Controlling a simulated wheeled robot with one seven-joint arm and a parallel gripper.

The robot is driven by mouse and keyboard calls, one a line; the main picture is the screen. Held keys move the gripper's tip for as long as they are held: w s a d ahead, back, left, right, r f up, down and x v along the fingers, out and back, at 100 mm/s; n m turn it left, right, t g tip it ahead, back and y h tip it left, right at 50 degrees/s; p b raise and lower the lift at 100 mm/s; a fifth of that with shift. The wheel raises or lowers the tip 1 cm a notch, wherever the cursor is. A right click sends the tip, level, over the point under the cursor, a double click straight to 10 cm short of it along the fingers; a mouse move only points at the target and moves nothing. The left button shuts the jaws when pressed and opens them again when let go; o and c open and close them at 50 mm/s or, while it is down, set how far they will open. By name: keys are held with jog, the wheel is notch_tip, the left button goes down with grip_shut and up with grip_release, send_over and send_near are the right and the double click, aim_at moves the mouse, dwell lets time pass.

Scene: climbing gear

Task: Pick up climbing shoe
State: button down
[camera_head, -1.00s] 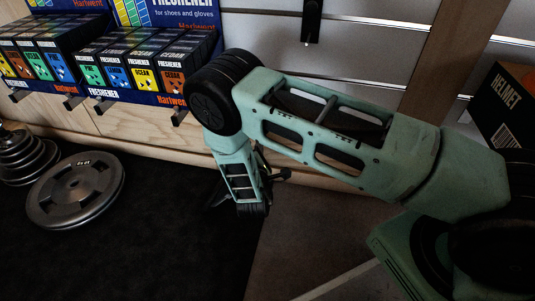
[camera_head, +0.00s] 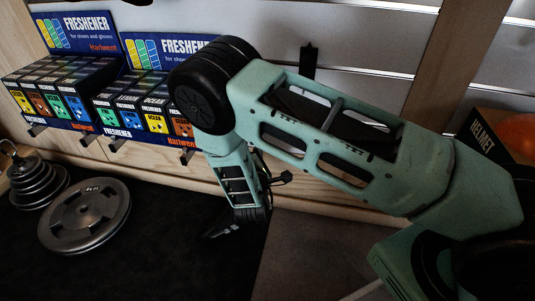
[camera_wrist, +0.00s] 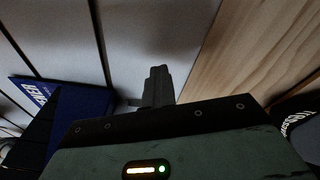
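No climbing shoe can be made out for certain. A dark shape with small pale marks (camera_head: 223,229) shows low beside the end of my arm in the head view, over the black mat; I cannot tell whether it is a shoe or part of my gripper. My arm reaches in from the right and bends down, with its end near the mat's right edge. My gripper's fingers are not clear there. In the wrist view a dark grey upright piece (camera_wrist: 158,88) stands beyond my green wrist housing; I cannot tell if it is a finger or a wall hook.
Weight plates (camera_head: 85,215) lie on the black mat (camera_head: 130,265), beside a stacked set (camera_head: 35,183). A helmet box (camera_head: 485,135) is at the right. A dark hook (camera_head: 308,60) hangs on the slatted wall.

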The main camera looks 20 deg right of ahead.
jog(key=shift+c, duration=2.2)
grip_release()
jog(key=shift+r, duration=0.1)
